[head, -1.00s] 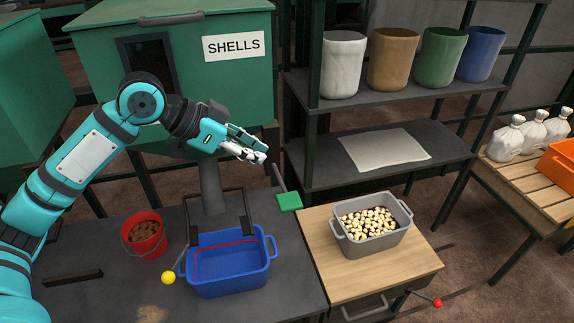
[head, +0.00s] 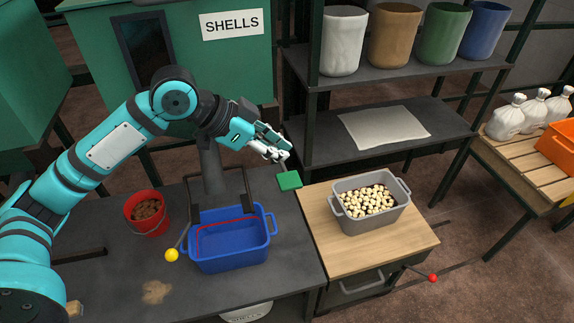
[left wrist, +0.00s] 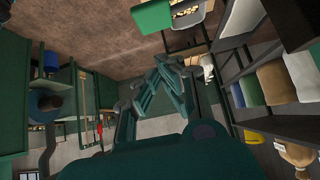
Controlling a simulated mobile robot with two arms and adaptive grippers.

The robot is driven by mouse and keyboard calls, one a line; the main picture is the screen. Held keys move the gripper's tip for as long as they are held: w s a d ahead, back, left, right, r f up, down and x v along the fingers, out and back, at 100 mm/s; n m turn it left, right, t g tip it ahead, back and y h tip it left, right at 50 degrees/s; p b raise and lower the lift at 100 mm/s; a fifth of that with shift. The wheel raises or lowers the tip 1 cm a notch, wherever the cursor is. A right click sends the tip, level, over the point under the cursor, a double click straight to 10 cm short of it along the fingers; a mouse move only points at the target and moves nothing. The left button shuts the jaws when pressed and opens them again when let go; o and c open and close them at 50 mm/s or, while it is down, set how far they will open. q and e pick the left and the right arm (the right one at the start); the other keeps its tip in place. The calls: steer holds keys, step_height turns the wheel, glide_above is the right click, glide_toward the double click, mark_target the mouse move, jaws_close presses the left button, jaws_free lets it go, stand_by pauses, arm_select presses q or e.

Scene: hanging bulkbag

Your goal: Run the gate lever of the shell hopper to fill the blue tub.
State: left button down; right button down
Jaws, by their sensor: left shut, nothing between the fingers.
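The green shell hopper (head: 90,60) stands at the back left with a SHELLS sign (head: 232,24). Its grey spout (head: 211,168) comes down behind the blue tub (head: 232,263). The tub stands on the dark bench, looks empty, and has a red line inside. A flat green paddle (head: 289,180) on a dark arm sticks out right of the spout; I cannot tell for sure that it is the gate lever. My left gripper (head: 280,157) is shut and empty just above and behind the paddle; contact is unclear. Its fingers show in the left wrist view (left wrist: 168,88). My right gripper is out of view.
A red bucket (head: 145,215) of brown material and a yellow-knobbed lever (head: 172,255) stand left of the tub. A grey tub (head: 372,222) of pale pieces sits on the wooden top to the right. A shelf rack (head: 400,85) stands behind it.

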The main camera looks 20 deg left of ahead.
mark_target(287, 181)
arm_select(q)
steer(key=f, duration=0.1)
steer(key=d+f, duration=0.1)
steer(key=f, duration=0.1)
steer(key=w+f+p, duration=0.1)
steer(key=f, duration=0.1)
steer(key=shift+w+d, duration=0.1)
steer(key=shift+d, duration=0.25)
steer(key=shift+f, duration=0.6)
